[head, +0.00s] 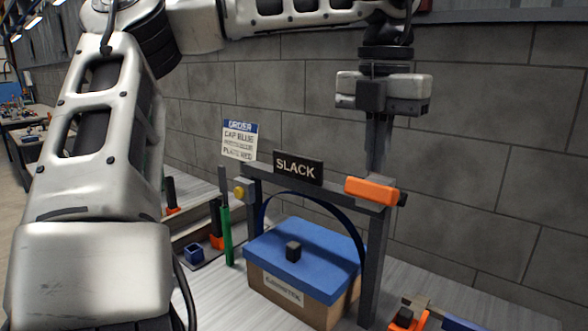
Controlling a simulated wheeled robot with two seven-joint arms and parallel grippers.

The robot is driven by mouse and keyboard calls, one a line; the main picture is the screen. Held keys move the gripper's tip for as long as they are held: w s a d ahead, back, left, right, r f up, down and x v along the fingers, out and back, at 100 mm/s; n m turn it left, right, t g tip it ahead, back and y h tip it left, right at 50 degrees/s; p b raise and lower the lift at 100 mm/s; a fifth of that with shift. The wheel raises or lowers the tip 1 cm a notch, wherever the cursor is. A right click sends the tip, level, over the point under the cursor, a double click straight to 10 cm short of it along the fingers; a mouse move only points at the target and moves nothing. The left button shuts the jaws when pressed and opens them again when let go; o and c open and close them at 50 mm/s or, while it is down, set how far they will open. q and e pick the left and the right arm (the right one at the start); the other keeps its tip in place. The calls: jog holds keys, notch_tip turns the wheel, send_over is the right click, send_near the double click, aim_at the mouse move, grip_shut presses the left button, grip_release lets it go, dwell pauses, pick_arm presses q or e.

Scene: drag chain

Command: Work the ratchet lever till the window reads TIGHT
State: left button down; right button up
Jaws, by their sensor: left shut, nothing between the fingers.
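The window (298,168) is a dark plate on top of a grey frame and reads SLACK. The orange ratchet lever (370,190) lies roughly level across the frame's top right corner, with a dark end at its right. My left gripper (377,172) hangs from above with its fingers pointing down, shut and empty. Its fingertips are just at or behind the lever's upper edge; I cannot tell whether they touch it. A dark blue strap (315,204) arches over a cardboard box with a blue lid (310,250), inside the frame. My right gripper is not in view.
An order card (240,140) stands behind the frame. A yellow knob (243,190) is on the frame's left post. Orange and blue parts (410,316) lie front right. A block wall is behind.

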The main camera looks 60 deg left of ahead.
aim_at(369, 195)
pick_arm(q)
jog(key=shift+f, duration=0.1)
jog(key=shift+f+b, duration=0.6)
jog(key=shift+f, duration=0.2)
jog(key=shift+f+b, duration=0.35)
jog(key=shift+f, duration=0.35)
jog(key=shift+s+d+f+b, duration=0.1)
jog(key=shift+s+f+b, duration=0.2)
jog(key=shift+f+b, duration=0.4)
jog(key=shift+s+d+f+b, duration=0.1)
jog(key=shift+s+f+b, duration=0.15)
jog(key=shift+f+b, duration=0.45)
jog(key=shift+f, duration=0.1)
